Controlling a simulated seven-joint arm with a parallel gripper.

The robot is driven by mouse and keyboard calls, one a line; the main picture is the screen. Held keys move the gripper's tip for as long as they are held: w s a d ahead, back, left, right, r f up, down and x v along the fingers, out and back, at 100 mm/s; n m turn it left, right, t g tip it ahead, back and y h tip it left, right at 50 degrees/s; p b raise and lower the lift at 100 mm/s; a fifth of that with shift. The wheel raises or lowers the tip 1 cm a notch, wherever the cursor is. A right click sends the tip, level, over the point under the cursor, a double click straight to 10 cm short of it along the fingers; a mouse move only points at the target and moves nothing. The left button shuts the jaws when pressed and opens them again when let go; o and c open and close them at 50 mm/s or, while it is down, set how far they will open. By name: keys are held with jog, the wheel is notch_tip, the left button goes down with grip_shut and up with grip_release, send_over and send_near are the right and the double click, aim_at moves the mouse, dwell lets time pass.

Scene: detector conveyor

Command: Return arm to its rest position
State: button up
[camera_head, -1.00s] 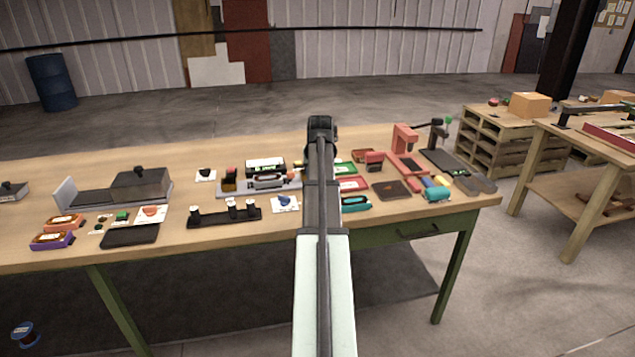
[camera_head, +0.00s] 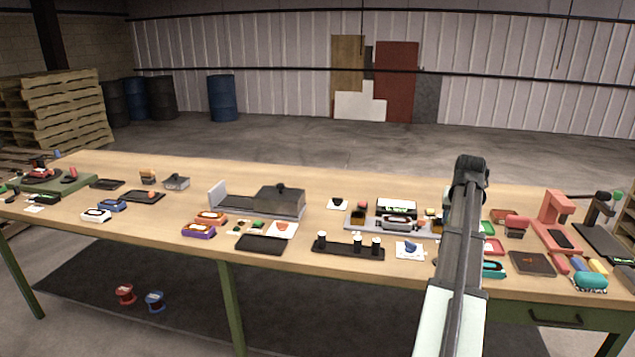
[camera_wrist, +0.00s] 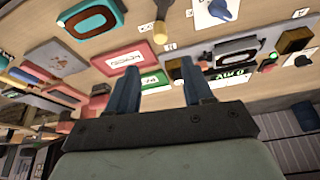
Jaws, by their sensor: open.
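My arm (camera_head: 458,250) rises from the bottom of the head view, right of centre, and reaches over the workbench (camera_head: 150,222). The arm hides part of the bench behind it, and the fingers cannot be made out there. In the wrist view my gripper (camera_wrist: 158,90) shows two blue-grey fingers spread apart with nothing between them. The gripper is open and empty. Beyond the fingers, the wrist view shows the bench top upside down, with a red-framed card (camera_wrist: 127,62) and a grey device (camera_wrist: 235,55) with a green display.
A grey box (camera_head: 280,201) on a flat base and a black strip with three posts (camera_head: 347,250) lie left of my arm. A red press-like tool (camera_head: 553,222) stands at the right. Pallets (camera_head: 55,108) and blue barrels (camera_head: 222,98) are behind the bench. The floor beyond is clear.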

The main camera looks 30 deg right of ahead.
jog(key=w+a+f+m+y, duration=0.1)
jog(key=w+a+f+y, duration=0.3)
jog(key=a+f, duration=0.75)
jog(key=w+a+f+m+y, duration=0.15)
jog(key=a+f+y, duration=0.5)
jog(key=a, duration=0.85)
jog(key=a+f+n+g+h, duration=0.2)
jog(key=a+f+n+g, duration=0.15)
jog(key=a+f, duration=1.35)
jog(key=s+a+f+n+g+h, duration=0.1)
jog(key=s+a+f+n+g, duration=0.15)
jog(key=s+a+f, duration=0.7)
jog(key=s+a+f+n+g+h, duration=0.2)
jog(key=s+a+f+n, duration=0.2)
jog(key=s+a+f, duration=0.55)
jog(key=s+a+f+n+g+h, duration=0.1)
jog(key=s+f+n+h, duration=0.1)
jog(key=s+f, duration=0.5)
jog(key=shift+s+n, duration=0.35)
jog(key=shift+n, duration=0.2)
